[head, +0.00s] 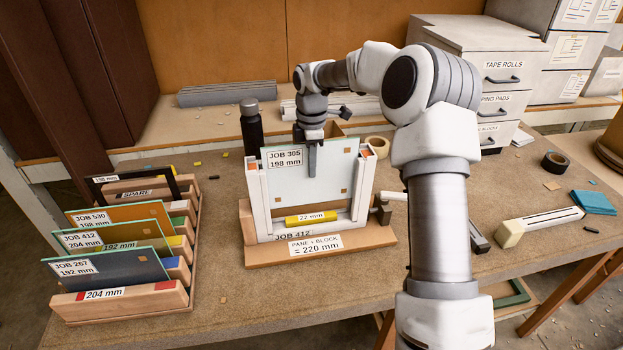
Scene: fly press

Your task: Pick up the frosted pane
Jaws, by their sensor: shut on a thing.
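The frosted pane (335,175), pale and translucent with a "JOB 305 198 mm" label, stands upright inside the white press frame (258,200) labelled "JOB 412". My gripper (312,158) is at the pane's top edge, shut on it, with one finger showing against the front face. The far finger is hidden behind the pane. A yellow "22 mm" block (311,217) lies at the bottom of the frame, below the pane. I cannot tell whether the pane touches the block.
A wooden rack (120,303) at left holds several upright panes and blocks. A dark bottle (251,128) stands close behind the frame's left post. Drawers (500,75) stand at the back right.

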